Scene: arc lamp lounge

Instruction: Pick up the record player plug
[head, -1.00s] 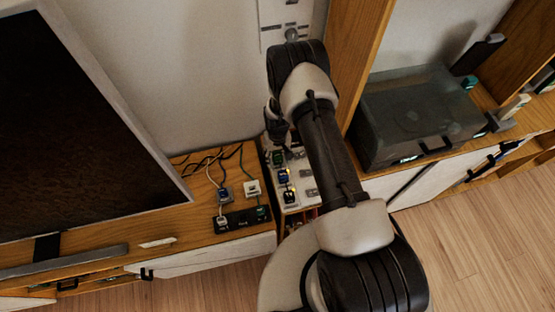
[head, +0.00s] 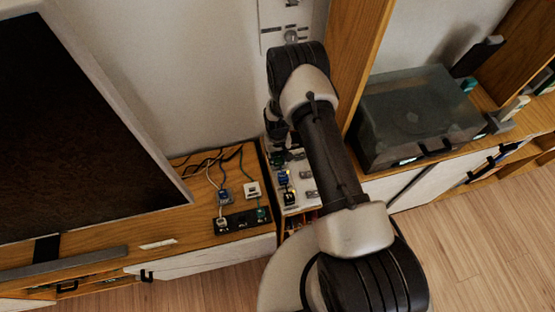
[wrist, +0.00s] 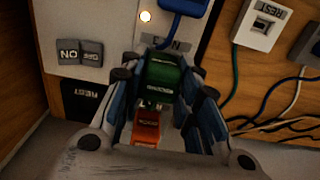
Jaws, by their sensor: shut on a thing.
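A green plug (wrist: 160,78) with a small unreadable label sits between my fingers on the pale socket panel (wrist: 92,22) in the wrist view. My gripper (wrist: 165,92) is shut on it, with blue-grey fingers on both sides. An orange-red piece (wrist: 147,128) shows just below the plug, also between the fingers. I cannot tell whether the plug is still seated. In the head view my gripper (head: 276,136) is low over the far end of the panel, and the arm hides part of it. The record player (head: 415,118) with its smoky lid stands on the right cabinet.
A blue plug (wrist: 184,6) is just beyond the green one. A white plug (wrist: 260,22) and loose cables (wrist: 285,100) lie on the wood to the right. A black power strip (head: 241,221) is left of the panel. A wooden upright (head: 352,55) stands close right of my arm.

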